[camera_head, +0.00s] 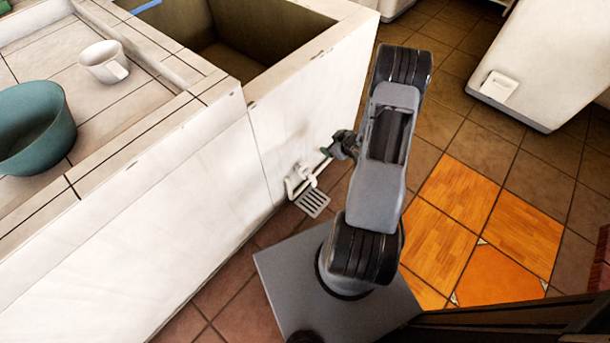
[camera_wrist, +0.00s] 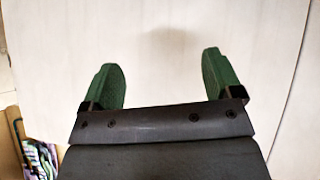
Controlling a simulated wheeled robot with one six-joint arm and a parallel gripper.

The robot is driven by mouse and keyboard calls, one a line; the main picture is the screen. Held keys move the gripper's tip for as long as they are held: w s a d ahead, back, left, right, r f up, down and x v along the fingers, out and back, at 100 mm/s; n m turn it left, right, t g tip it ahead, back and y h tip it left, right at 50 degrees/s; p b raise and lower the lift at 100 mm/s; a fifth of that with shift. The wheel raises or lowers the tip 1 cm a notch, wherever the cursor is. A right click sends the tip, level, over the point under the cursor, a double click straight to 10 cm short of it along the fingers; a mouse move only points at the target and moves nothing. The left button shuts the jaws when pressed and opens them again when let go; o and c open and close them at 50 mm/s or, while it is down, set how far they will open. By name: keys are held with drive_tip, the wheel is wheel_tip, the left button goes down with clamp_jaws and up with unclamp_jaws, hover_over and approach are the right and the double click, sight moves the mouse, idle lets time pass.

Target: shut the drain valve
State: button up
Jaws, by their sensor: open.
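The drain pipe (camera_head: 298,182) is a pale pipe low on the white basin wall, above a floor grate (camera_head: 313,203). A valve lever cannot be made out clearly on it. My gripper (camera_head: 327,151) is close to the wall, just above and right of the pipe in the head view. In the wrist view, its two green fingers (camera_wrist: 160,72) are wide apart with nothing between them, facing a plain white surface (camera_wrist: 165,30). The pipe and valve do not show clearly in the wrist view.
A square basin (camera_head: 255,45) opens in the white counter, with a white mug (camera_head: 104,62) and a teal bowl (camera_head: 35,128) to its left. Tiled floor (camera_head: 465,95) lies clear to the right, before a white block (camera_head: 545,60).

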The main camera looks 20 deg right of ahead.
sight(305, 166)
drive_tip(key=s+a+f+t+y+b, duration=0.25)
drive_tip(key=s+f+b, duration=0.2)
drive_tip(key=f, duration=0.85)
drive_tip(key=shift+y, duration=0.55)
drive_tip(key=b+x, duration=0.1)
drive_tip(key=x, duration=0.3)
drive_tip(key=a+b+x, duration=0.1)
drive_tip(key=x, duration=0.3)
drive_tip(key=b+x, duration=0.1)
drive_tip(key=x, duration=0.4)
drive_tip(key=shift+s+a+b, duration=0.15)
drive_tip(key=shift+s+b, duration=0.1)
drive_tip(key=shift+b, duration=0.1)
drive_tip(key=c, duration=0.9)
